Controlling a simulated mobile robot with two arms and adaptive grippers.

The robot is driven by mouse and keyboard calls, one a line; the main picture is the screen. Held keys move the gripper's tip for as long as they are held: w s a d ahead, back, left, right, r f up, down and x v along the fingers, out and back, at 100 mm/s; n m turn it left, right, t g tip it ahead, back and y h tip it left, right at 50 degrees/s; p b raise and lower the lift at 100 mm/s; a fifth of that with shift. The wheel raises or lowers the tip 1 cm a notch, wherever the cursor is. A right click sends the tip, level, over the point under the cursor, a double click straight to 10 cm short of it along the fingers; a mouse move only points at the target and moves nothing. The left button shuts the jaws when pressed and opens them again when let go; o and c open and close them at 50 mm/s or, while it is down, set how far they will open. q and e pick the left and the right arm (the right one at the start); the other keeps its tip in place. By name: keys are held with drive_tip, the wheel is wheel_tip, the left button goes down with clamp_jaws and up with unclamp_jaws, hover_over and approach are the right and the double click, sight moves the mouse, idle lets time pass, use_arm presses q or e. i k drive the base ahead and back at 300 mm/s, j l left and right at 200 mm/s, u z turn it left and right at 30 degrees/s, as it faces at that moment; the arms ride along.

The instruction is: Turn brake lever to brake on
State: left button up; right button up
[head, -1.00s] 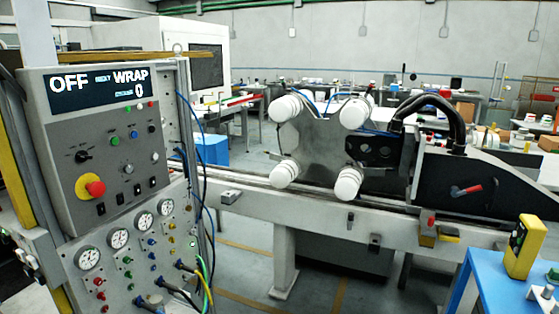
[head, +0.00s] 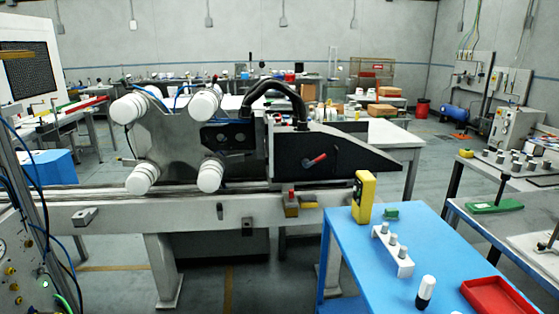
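A small lever with a red handle (head: 316,160) sits on the black side plate (head: 345,158) of the machine, right of its white rollers. The red handle points up and to the right. I cannot tell from here whether this is the brake lever, and no brake marking is readable. A second small red part (head: 291,194) stands on a yellowish block on the rail below. Neither of my grippers shows in the head view.
A blue table (head: 350,262) stands at front right, with a yellow device (head: 364,197), a white block with pegs (head: 392,250) and a red tray (head: 497,296). The control panel's edge (head: 22,255) is at far left. Grey floor shows below the rail (head: 120,215).

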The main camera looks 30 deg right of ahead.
sight(317, 160)
drive_tip(key=z, duration=0.35)
drive_tip(key=i+z, duration=0.15)
drive_tip(key=z, duration=0.2)
drive_tip(key=j+z, duration=0.1)
drive_tip(key=z, duration=0.25)
drive_tip(key=i+j+z, duration=0.45)
drive_tip(key=j, duration=0.2)
drive_tip(key=i+j+z, duration=0.25)
drive_tip(key=j, duration=0.15)
